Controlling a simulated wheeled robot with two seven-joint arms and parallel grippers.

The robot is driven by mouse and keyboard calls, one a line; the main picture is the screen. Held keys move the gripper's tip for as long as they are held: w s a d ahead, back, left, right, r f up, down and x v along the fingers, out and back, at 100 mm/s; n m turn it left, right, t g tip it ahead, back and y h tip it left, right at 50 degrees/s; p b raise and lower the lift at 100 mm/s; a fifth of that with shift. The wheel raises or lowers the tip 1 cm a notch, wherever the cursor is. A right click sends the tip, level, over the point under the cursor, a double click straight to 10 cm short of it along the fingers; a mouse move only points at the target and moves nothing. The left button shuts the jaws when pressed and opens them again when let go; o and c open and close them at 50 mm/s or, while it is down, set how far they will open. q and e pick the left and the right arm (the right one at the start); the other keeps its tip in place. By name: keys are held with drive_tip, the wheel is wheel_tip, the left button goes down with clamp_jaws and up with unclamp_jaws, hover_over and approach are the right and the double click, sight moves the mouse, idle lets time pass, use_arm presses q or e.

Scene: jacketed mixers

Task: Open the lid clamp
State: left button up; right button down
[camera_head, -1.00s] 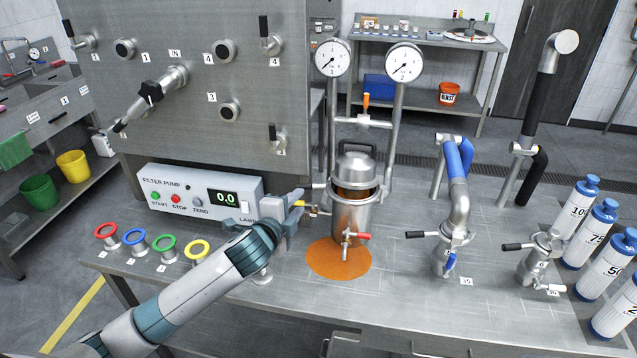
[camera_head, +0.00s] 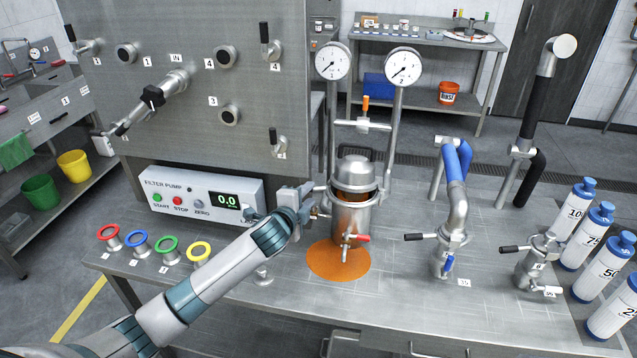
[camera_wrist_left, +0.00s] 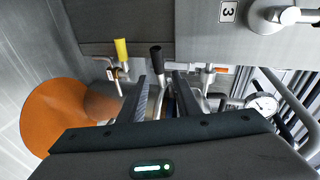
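The steel vessel (camera_head: 350,220) stands on the bench with its domed lid (camera_head: 355,174) seated on top; orange shows in a gap at the rim. My left gripper (camera_head: 308,203) is at the vessel's left side, by the rim. In the left wrist view my gripper's two fingers (camera_wrist_left: 165,92) stand apart. A black-handled lever (camera_wrist_left: 157,60) shows between them, and I cannot tell whether they touch it. The clamp itself is mostly hidden behind my gripper. A yellow-handled valve (camera_wrist_left: 122,52) also shows there. My right gripper is not in view.
A red-handled outlet valve (camera_head: 348,240) is at the vessel's front, above an orange patch (camera_head: 338,262). Two gauges (camera_head: 332,60) on posts rise behind. The filter pump box (camera_head: 200,195) is left of my gripper. A bent pipe with a blue sleeve (camera_head: 460,170) stands to the right.

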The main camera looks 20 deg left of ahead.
sight(315, 188)
use_arm(q)
drive_tip(key=shift+p+x, duration=0.85)
drive_tip(key=shift+x, duration=3.85)
drive_tip(key=shift+d, duration=0.1)
drive_tip(key=shift+c, duration=0.6)
drive_tip(key=shift+f, duration=0.1)
clamp_jaws()
